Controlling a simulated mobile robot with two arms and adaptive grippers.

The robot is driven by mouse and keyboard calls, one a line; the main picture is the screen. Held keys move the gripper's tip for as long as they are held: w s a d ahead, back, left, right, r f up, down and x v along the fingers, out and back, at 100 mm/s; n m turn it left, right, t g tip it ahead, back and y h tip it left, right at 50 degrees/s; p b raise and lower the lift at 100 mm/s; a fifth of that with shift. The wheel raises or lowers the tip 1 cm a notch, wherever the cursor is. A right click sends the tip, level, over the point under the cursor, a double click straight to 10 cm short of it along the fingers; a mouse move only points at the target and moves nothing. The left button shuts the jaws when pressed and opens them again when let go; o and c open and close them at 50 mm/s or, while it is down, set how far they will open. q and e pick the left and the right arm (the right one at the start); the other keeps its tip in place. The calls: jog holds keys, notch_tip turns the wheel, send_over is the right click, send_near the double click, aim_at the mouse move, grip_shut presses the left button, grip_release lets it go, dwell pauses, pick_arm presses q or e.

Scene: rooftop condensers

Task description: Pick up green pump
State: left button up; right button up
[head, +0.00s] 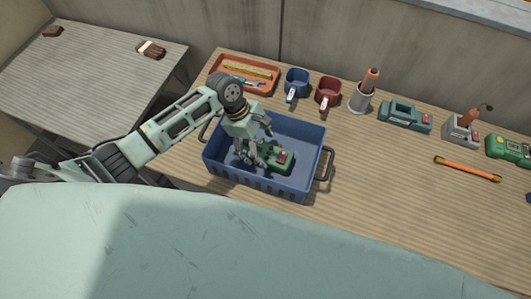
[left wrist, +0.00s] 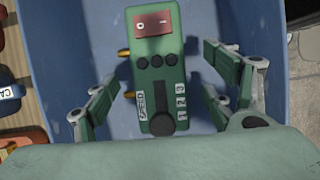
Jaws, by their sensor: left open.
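The green pump (head: 283,160) lies on the floor of a blue crate (head: 309,179). In the left wrist view the pump (left wrist: 156,75) shows a red switch, dark round buttons, a dial, a SPEED label and two brass nozzles on its left side. My left gripper (head: 258,155) reaches down into the crate, right at the pump. In the head view the gripper hides the pump's left part. My right gripper is not in view.
A teal device (head: 403,115), a grey device (head: 459,131) and an orange rod (head: 467,169) are to the right. Bare tabletop lies right of the crate.

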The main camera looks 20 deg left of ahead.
aim_at(266, 151)
pick_arm(q)
jog(key=x, duration=0.3)
jog(key=shift+w+d+f, duration=0.15)
jog(key=shift+f, duration=0.05)
jog(key=shift+c, duration=0.3)
jog(key=c, duration=1.7)
jog(key=shift+r, duration=0.1)
jog(key=shift+c, duration=0.3)
